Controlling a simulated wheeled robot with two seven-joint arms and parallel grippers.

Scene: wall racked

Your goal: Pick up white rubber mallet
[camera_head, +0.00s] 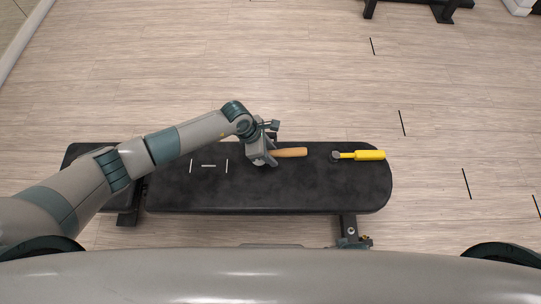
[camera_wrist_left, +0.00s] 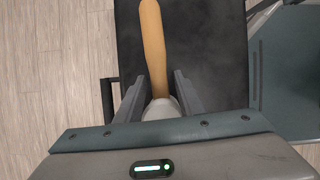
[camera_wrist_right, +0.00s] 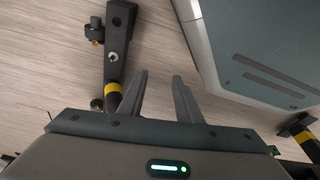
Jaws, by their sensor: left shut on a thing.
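The mallet's tan wooden handle (camera_head: 290,152) sticks out to the right from my left gripper (camera_head: 268,155), over the black bench. In the left wrist view the handle (camera_wrist_left: 152,45) points away from the gripper. The mallet's pale head (camera_wrist_left: 162,108) is partly visible between the fingers, and the rest is hidden by the gripper body. My left gripper (camera_wrist_left: 160,86) is shut on the mallet near where head and handle meet. I cannot tell whether the mallet touches the bench. My right gripper (camera_wrist_right: 160,78) is open and empty, above the floor; it is not visible in the head view.
A black padded bench (camera_head: 240,193) runs across the view. A yellow-handled tool (camera_head: 368,155) lies at its right end. White marks (camera_head: 208,165) lie on the left part of the pad. A bench leg (camera_wrist_right: 117,50) stands near my right gripper.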

